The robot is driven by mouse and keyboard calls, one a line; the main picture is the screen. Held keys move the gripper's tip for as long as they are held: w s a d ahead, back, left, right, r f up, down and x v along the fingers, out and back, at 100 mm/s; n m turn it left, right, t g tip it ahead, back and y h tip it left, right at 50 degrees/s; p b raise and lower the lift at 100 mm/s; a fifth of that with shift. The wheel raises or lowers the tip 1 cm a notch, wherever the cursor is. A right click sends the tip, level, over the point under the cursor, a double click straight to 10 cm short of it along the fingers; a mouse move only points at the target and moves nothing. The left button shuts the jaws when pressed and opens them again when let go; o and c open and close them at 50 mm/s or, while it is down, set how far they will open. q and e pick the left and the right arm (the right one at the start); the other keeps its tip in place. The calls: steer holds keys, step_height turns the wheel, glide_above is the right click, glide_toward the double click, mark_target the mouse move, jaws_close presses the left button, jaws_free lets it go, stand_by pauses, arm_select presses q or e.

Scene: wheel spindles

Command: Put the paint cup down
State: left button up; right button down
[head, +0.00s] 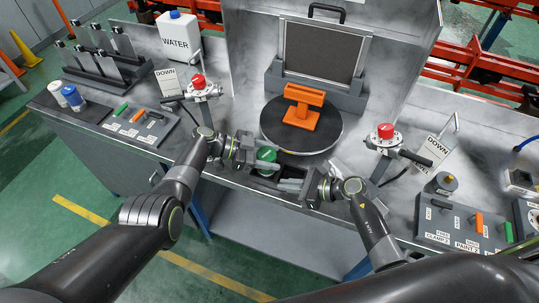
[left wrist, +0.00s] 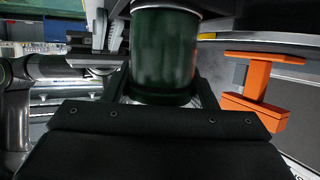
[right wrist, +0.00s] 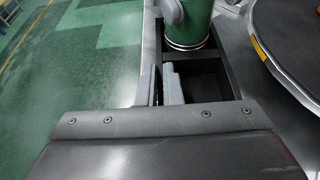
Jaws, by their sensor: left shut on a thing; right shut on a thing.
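The green paint cup (head: 266,155) is held near the bench's front edge by my left gripper (head: 258,152), which is shut around its side. The cup looks upright; it fills the middle of the left wrist view (left wrist: 165,50). In the right wrist view the cup (right wrist: 188,28) stands at or just over the far part of a black open holder (right wrist: 205,82). I cannot tell whether its base touches the holder. My right gripper (right wrist: 162,85) is shut at the holder's near left wall, with its fingers close together below the cup. What it grips is mostly hidden.
A round turntable (head: 328,137) with an orange part (head: 303,110) stands just behind. Red-topped valves (head: 198,82) (head: 385,132) stand at both sides. Switch panels (head: 140,125) (head: 465,225) lie left and right. The bench's front edge is close to both grippers.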

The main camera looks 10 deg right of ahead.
arm_select(q)
steer(key=o, duration=1.2)
steer(key=shift+c, duration=0.2)
steer(key=v, duration=1.2)
